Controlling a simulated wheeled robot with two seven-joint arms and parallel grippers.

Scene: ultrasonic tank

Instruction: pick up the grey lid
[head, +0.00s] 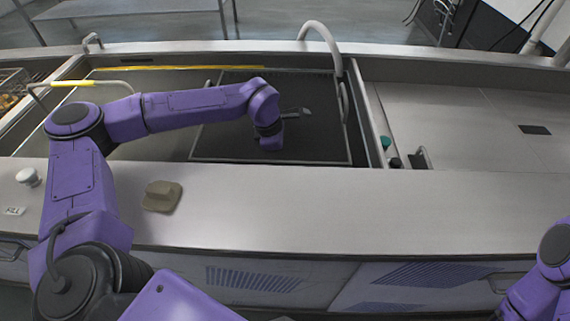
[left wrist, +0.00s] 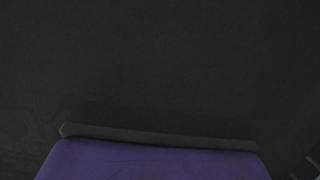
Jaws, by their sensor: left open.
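I take the grey lid to be the dark grey flat rectangular panel (head: 325,140) with a thin light border in the middle of the long steel tank unit. A dark, nearly featureless surface (left wrist: 160,60) fills the left wrist view; I cannot tell for sure that it is the lid. My left arm reaches over the panel, and my left gripper (head: 294,113) is open above it, its fingers small and partly hidden by the purple wrist. I see nothing held, and contact cannot be told. My right gripper is not in view; only part of that arm shows at the right edge.
A khaki block-like object (head: 162,195) and a white knob (head: 28,177) sit on the front steel ledge (head: 300,205). A curved grey pipe (head: 322,38) rises behind the panel. A yellow-handled basket (head: 73,84) is at the left. The right-hand worktop (head: 470,125) is mostly clear.

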